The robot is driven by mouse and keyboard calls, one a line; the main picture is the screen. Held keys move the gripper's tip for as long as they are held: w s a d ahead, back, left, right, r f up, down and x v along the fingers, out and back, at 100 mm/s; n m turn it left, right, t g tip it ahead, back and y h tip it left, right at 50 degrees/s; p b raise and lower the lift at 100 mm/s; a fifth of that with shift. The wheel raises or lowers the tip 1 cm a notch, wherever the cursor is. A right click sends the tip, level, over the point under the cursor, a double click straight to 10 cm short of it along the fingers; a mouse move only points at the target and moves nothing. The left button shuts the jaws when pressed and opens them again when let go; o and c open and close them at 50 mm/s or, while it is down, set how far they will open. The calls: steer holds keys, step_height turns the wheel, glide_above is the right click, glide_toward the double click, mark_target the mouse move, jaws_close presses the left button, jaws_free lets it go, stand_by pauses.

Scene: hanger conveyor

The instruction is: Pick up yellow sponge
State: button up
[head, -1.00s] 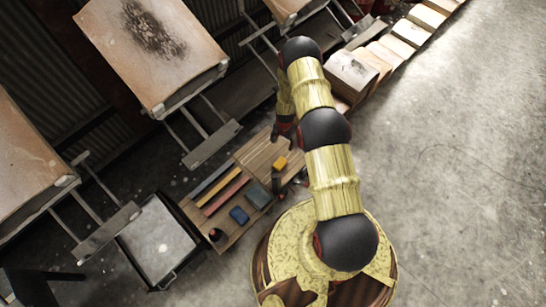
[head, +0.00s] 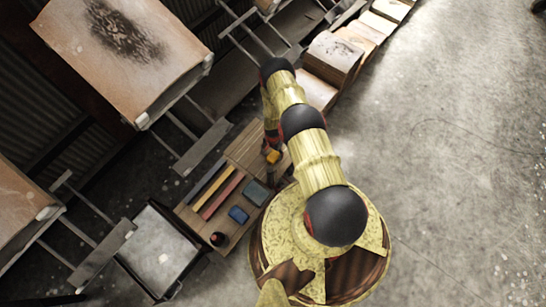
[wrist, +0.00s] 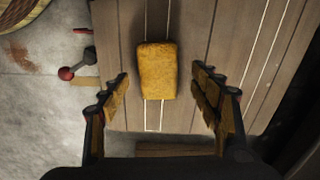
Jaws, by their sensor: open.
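The yellow sponge (wrist: 157,70) lies on the slatted wooden table top (wrist: 190,110) in the wrist view. It is a small upright rectangle in the picture, with nothing touching it. My gripper (wrist: 160,88) is open, with one finger on each side of the sponge's lower part in the picture and a clear gap on both sides. I cannot tell its exact height above the table. In the head view the sponge (head: 273,157) shows as a small orange-yellow patch beside my arm's end, and my gripper there is mostly hidden by the arm.
The wooden table also holds a blue sponge (head: 238,215), a dark grey block (head: 257,193), coloured strips (head: 217,192) and a dark round item (head: 217,239). A metal-framed box (head: 158,253) stands to the left. Stacked boxes (head: 333,59) stand beyond. The concrete floor at right is clear.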

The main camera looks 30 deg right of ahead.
mark_target(273, 155)
step_height(273, 155, down, 4)
steer(key=shift+s+r+b, duration=0.15)
steer(key=shift+r+b, duration=0.1)
steer(key=shift+b, duration=0.2)
steer(key=c, duration=0.3)
steer(key=c, duration=0.7)
step_height(273, 155, up, 10)
steer(key=p, duration=0.4)
